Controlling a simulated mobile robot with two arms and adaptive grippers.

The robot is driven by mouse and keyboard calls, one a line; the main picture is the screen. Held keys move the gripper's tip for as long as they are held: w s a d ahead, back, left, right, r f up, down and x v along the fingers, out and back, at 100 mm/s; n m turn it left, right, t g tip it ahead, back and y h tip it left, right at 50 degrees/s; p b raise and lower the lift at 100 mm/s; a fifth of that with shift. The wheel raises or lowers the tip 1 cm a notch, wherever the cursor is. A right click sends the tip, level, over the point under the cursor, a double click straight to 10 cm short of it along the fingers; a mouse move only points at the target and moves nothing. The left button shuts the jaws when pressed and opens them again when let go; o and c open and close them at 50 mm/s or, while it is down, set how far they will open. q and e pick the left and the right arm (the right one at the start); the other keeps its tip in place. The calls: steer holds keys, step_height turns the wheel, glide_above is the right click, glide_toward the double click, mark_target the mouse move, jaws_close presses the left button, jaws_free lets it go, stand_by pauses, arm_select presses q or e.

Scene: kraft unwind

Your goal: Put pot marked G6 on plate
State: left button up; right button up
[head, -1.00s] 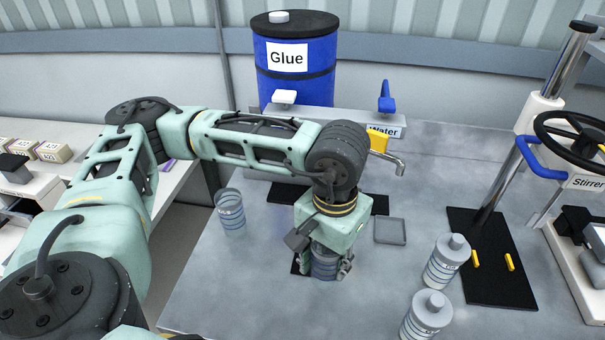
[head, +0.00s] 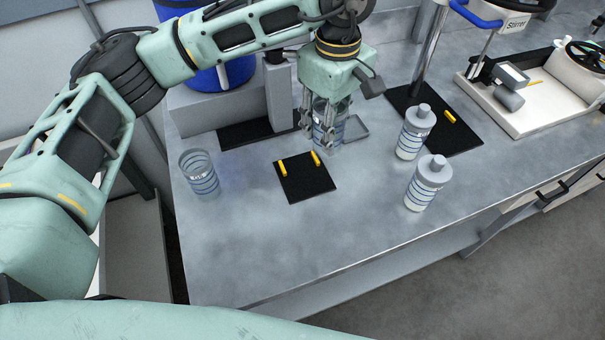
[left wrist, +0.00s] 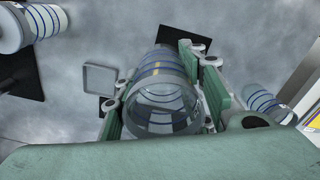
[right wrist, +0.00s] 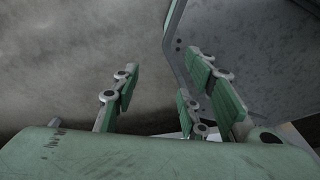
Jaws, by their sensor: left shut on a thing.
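My left gripper (head: 318,128) is shut on a clear pot with dark blue rings (head: 324,112). The pot is upright in the head view and shows between the fingers in the left wrist view (left wrist: 163,92). Its marking is not readable. A small grey square plate (head: 358,128) lies just right of the held pot, partly hidden behind it. The plate also shows in the left wrist view (left wrist: 99,79), apart from the pot. My right gripper (right wrist: 165,85) is open and empty in the right wrist view and is out of the head view.
Another clear ringed pot (head: 200,174) stands at the left. Two capped bottles (head: 413,132) (head: 428,184) stand at the right. A black mat with yellow strips (head: 312,180) lies in front of the held pot. The front middle of the table is clear.

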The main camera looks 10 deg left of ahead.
arm_select(q)
steer(key=w+d+r+n, duration=0.1)
steer(key=d+r+n, duration=0.1)
steer(key=d+n, duration=0.3)
steer(key=a+f+p, duration=0.1)
steer(key=a+f, duration=0.2)
steer(key=s+a+f+p, duration=0.1)
steer(key=a+f+p, duration=0.1)
steer(key=a+f, duration=0.1)
steer(key=a+f+p, duration=0.2)
steer(key=a+f, duration=0.1)
steer(key=f, duration=0.1)
steer(key=shift+s+a, duration=0.3)
steer(key=shift+s, duration=0.05)
steer(key=shift+f, duration=0.7)
steer(key=o, duration=0.9)
steer(key=shift+c, duration=0.2)
steer(key=o, duration=0.3)
steer(key=shift+o, duration=0.2)
steer(key=shift+r, duration=0.1)
